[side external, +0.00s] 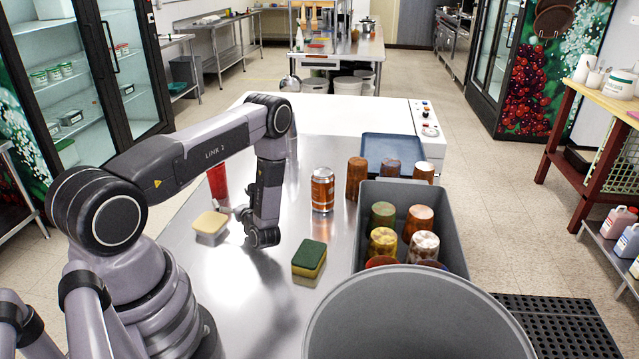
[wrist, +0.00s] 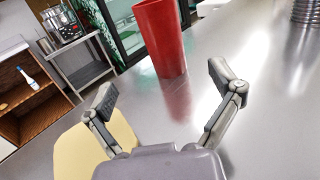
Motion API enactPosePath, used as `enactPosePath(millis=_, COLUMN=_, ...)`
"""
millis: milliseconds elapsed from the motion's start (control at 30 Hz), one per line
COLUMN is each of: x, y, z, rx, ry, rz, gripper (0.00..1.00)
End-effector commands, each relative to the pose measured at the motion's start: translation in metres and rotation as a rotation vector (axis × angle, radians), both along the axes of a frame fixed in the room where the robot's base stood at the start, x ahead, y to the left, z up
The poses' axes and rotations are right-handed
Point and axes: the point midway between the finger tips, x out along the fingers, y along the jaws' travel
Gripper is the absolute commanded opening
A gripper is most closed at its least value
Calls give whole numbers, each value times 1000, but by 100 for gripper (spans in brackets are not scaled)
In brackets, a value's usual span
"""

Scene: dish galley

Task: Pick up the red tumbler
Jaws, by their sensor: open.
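The red tumbler (wrist: 162,38) stands upright on the metal table, ahead of my gripper in the wrist view. In the side view the red tumbler (side external: 218,184) is partly hidden behind my arm. My gripper (wrist: 166,92) is open and empty, its two fingers spread with the tumbler beyond and between them, not touching. In the side view my gripper (side external: 262,238) is low over the table, a little nearer the camera than the tumbler.
A pale yellow sponge (side external: 210,223) lies left of my gripper. A green and yellow sponge (side external: 309,259) lies to its right. A grey bin (side external: 366,225) holds several tumblers. A large grey tub (side external: 420,325) fills the front.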

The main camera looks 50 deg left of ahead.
Motion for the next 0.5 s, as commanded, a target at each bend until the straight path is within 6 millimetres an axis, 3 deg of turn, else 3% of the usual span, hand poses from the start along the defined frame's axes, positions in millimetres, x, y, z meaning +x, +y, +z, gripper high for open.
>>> enactPosePath(millis=200, x=0, y=46, z=1, rx=3, ry=-3, rz=6, gripper=91)
enactPosePath(millis=500, x=2, y=73, z=2, rx=2, ry=-2, rz=4, gripper=91)
